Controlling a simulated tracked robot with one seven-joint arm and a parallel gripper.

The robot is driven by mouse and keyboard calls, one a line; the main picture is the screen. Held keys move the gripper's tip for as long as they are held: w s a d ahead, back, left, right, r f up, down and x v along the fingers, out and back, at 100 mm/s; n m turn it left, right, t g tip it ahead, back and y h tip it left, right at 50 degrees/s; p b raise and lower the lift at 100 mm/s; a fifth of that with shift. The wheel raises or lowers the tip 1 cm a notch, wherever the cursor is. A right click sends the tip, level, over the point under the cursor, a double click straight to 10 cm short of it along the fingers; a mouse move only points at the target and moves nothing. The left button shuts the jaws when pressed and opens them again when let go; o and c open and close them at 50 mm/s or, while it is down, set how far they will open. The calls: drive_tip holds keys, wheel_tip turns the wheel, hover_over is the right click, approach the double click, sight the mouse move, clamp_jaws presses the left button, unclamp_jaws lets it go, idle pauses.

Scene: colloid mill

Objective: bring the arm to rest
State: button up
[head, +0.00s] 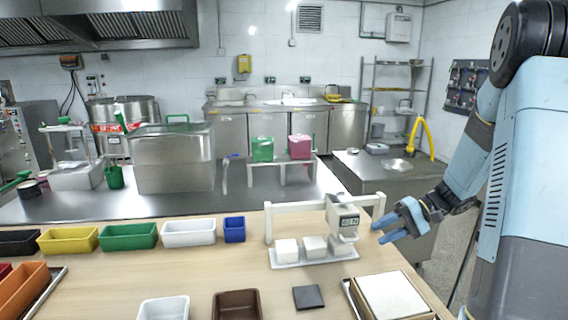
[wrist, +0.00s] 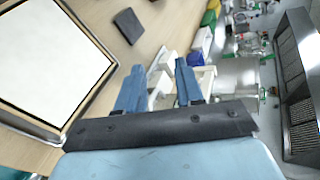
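My gripper (head: 388,229) is at the right of the head view, in the air by the right end of the white frame on the wooden table. Its two blue fingers stand apart in the wrist view (wrist: 158,85), with nothing held between them. My arm comes down from the upper right, bent at the elbow. In the head view a small grey device with a display (head: 343,218) stands just left of the gripper. They look apart, though the exact distance cannot be told.
White blocks sit on a white tray (head: 290,264). A wooden box with a white top (head: 392,294) stands at the table's right front. A dark flat square (head: 308,297) lies left of it. Coloured bins, including a green one (head: 129,236), line the left. The floor (head: 462,225) shows at right.

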drive_tip(key=s+a+r+n+t+h, duration=0.1)
drive_tip(key=s+r+t+h, duration=0.2)
drive_tip(key=s+r+h, duration=0.3)
drive_tip(key=s+a+r+n+t+h, duration=0.1)
drive_tip(key=s+a+r+t+h, duration=0.1)
drive_tip(key=s+r+h, duration=0.4)
drive_tip(key=shift+s+a+r+t, duration=0.3)
drive_tip(key=shift+s+r+t, duration=0.3)
drive_tip(key=shift+s+r, duration=3.05)
drive_tip(key=shift+s+f, duration=0.95)
drive_tip(key=shift+f, duration=0.05)
drive_tip(key=shift+c, duration=0.4)
